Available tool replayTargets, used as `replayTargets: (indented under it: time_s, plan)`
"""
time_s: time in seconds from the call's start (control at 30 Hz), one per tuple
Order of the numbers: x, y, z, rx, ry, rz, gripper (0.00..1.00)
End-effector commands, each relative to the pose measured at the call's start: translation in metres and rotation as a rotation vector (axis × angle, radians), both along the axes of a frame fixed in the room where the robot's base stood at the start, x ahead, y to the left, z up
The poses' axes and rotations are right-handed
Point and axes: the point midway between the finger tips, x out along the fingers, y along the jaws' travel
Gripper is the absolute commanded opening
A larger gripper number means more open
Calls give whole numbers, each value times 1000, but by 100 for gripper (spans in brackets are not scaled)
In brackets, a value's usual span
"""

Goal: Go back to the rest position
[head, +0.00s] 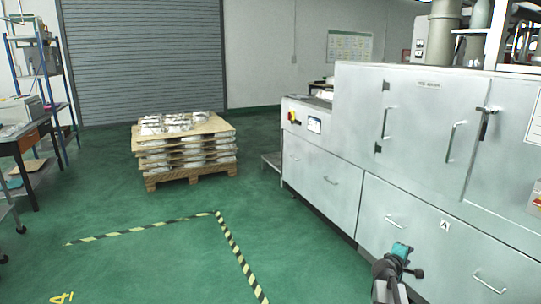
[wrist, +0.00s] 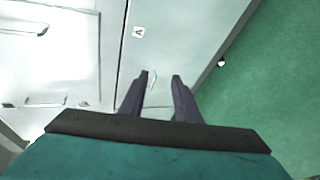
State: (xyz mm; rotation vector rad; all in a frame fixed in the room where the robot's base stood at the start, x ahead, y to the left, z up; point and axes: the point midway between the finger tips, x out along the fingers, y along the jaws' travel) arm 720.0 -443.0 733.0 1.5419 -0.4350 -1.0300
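My gripper (head: 416,262) shows at the bottom right of the head view, in front of the lower drawers of a grey machine. In the wrist view my gripper (wrist: 162,76) has two dark fingers standing apart with a gap between them. Nothing is held between them; a drawer handle of the machine shows beyond the gap. The rest of my arm runs out of the bottom of the head view.
The grey machine (head: 325,190) fills the right side. A desk (head: 25,142) and blue shelf (head: 62,105) are at left. Green floor with striped tape (head: 232,240) is clear in the middle.

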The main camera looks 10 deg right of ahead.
Motion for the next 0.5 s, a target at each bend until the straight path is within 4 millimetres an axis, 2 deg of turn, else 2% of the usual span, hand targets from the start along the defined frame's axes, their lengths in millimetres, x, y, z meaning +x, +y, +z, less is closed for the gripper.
replayTargets:
  time_s: [0.03, 0.27, 0.5]
  plan:
    - [1, 18, -17, 27, 18, 10, 30]
    - [-8, 86, -92, 157, 88, 24, 30]
    - [-36, 157, -167, 296, 172, 10, 30]
